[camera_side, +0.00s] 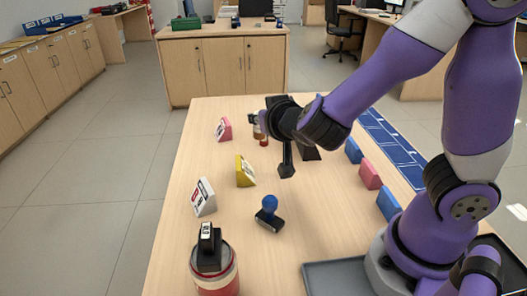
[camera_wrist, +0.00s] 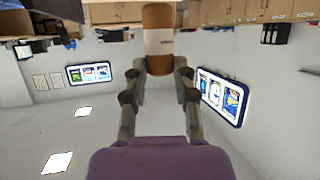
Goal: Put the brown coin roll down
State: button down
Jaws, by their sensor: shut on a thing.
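The roll (camera_side: 257,132) shows there only as a small brown piece beside the gripper, partly hidden. I cannot tell whether it touches the table.
Pink (camera_side: 224,130), yellow (camera_side: 245,172) and white (camera_side: 204,198) wedge signs stand along the left. A blue-handled stamp (camera_side: 269,214) and a red-and-white container (camera_side: 215,280) are nearer. Blue (camera_side: 353,151) and pink (camera_side: 370,175) blocks stand right. A grey tray (camera_side: 325,280) lies in front.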

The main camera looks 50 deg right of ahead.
jog(key=s+d+r+m+g+h, duration=0.3)
jog(key=s+d+m+g, duration=0.1)
jog(key=s+m, duration=0.15)
jog(key=s+d+r+m+g+h, duration=0.25)
jog(key=s+d+m+g, duration=0.2)
jog(key=s, duration=0.25)
jog(key=shift+n+h, duration=0.45)
jog(key=shift+n, duration=0.05)
jog(key=shift+d+f, duration=0.1)
jog(key=shift+f, duration=8)
jog(key=c, duration=0.7)
grip_release()
jog(key=shift+f, duration=0.1)
jog(key=shift+o, duration=0.2)
